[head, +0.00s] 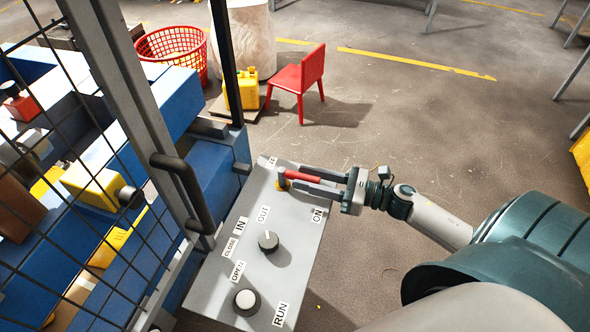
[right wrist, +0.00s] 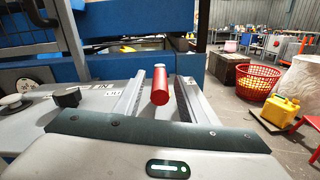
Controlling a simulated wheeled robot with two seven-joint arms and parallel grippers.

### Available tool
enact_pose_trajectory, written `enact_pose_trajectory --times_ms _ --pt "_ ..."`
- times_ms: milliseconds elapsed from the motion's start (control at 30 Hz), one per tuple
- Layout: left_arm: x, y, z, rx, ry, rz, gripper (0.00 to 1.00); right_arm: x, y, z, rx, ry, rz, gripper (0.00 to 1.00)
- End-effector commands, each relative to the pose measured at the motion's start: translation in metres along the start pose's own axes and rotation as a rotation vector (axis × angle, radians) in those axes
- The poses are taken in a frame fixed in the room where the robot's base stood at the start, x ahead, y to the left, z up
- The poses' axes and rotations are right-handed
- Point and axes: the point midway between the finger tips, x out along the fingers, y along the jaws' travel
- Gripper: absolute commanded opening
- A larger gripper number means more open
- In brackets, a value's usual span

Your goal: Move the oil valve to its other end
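The handle points right, away from the hub. In the right wrist view the red handle (right wrist: 160,88) lies between my right gripper's fingers. My right gripper (head: 299,177) reaches in from the right with its fingers on either side of the handle. It is open, with a gap showing on each side of the handle (right wrist: 160,100). My left gripper is not in view.
The panel also carries a dark knob (head: 268,241) and a white button (head: 246,300), with labels such as ON, OUT and RUN. A mesh door with a black handle (head: 186,190) stands left of it. Floor to the right is open; a red chair (head: 300,76) stands behind.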

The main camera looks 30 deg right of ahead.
Motion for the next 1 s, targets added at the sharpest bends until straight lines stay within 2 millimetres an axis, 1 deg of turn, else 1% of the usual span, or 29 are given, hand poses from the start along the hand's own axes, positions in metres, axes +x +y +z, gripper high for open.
enact_pose_trajectory --times_ms 33,100,300,467,700,733,767,800,867,1000 --pt "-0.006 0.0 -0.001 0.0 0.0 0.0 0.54 0.008 0.001 0.004 -0.001 -0.002 0.001 0.37" --pt "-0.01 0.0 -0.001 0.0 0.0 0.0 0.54 0.016 0.0 0.004 0.0 -0.002 -0.001 0.37" --pt "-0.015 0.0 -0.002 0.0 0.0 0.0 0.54 0.032 0.0 0.001 0.001 -0.001 0.0 0.37" --pt "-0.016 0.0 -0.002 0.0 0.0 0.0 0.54 0.036 0.0 0.001 0.0 -0.001 0.0 0.37" --pt "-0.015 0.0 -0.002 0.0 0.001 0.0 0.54 0.036 0.0 0.0 0.0 0.0 0.0 0.37" --pt "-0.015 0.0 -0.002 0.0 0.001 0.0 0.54 0.036 0.0 0.0 0.0 0.0 0.0 0.32" --pt "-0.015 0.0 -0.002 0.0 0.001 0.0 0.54 0.036 0.0 0.0 0.0 0.0 0.0 0.25" --pt "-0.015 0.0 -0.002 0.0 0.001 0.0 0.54 0.036 0.0 0.0 0.0 0.0 0.0 0.16" --pt "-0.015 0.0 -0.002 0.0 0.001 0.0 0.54 0.036 0.0 0.0 0.0 0.0 0.0 0.01" --pt "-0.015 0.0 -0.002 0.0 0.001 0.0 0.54 0.036 0.0 0.0 0.001 0.0 0.0 0.0"
